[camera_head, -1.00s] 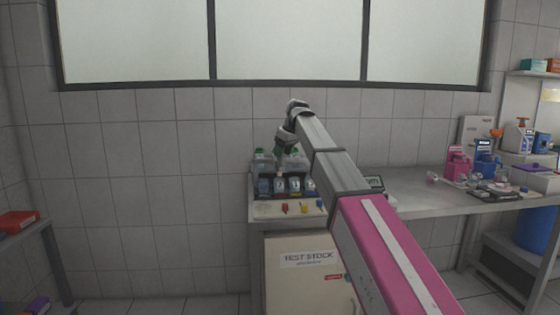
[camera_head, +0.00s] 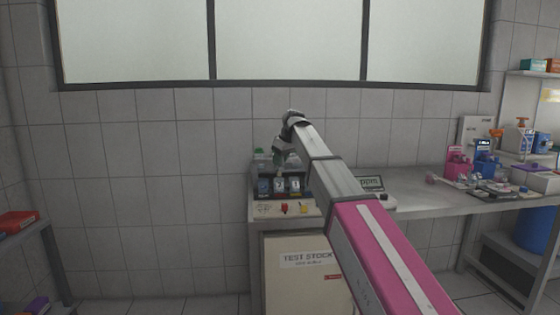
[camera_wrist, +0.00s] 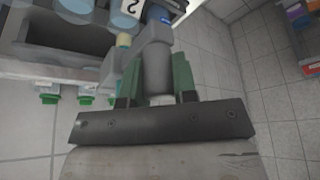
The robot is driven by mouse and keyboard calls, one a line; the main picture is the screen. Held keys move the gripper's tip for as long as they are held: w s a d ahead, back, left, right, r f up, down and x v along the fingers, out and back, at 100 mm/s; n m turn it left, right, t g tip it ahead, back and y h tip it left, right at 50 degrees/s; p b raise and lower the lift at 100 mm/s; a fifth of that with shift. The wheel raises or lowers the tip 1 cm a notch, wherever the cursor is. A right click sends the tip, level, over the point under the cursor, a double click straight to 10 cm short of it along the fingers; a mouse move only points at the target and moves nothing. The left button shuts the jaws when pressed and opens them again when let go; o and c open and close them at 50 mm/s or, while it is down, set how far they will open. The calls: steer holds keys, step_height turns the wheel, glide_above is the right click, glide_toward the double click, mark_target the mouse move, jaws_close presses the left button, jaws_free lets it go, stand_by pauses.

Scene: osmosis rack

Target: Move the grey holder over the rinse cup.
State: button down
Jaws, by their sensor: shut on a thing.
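My gripper (camera_head: 279,157) hangs over the left part of the rack on the bench. In the wrist view its green fingers (camera_wrist: 158,78) are shut on the grey holder (camera_wrist: 153,62). The holder reaches away from the fingers, with a small tan-ended part (camera_wrist: 123,41) at its left side. Several cups with blue and white labels (camera_head: 279,186) stand in the dark rack under my gripper. A light-blue cup marked 2 (camera_wrist: 126,16) shows beyond the holder in the wrist view. I cannot tell which one is the rinse cup.
Coloured knobs (camera_head: 284,208) line the rack's front. A ppm display (camera_head: 371,183) stands to the right, partly behind my arm. Green-capped fittings (camera_wrist: 85,99) show beside the rack. Pink and blue containers (camera_head: 458,165) stand farther right; the bench between is mostly clear.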

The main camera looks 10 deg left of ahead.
steer(key=s+a, duration=0.2)
steer(key=a, duration=0.5)
steer(key=shift+f, duration=0.1)
steer(key=c, duration=0.9)
jaws_free()
steer(key=shift+s+a, duration=0.1)
steer(key=shift+a, duration=0.05)
steer(key=v, duration=1.1)
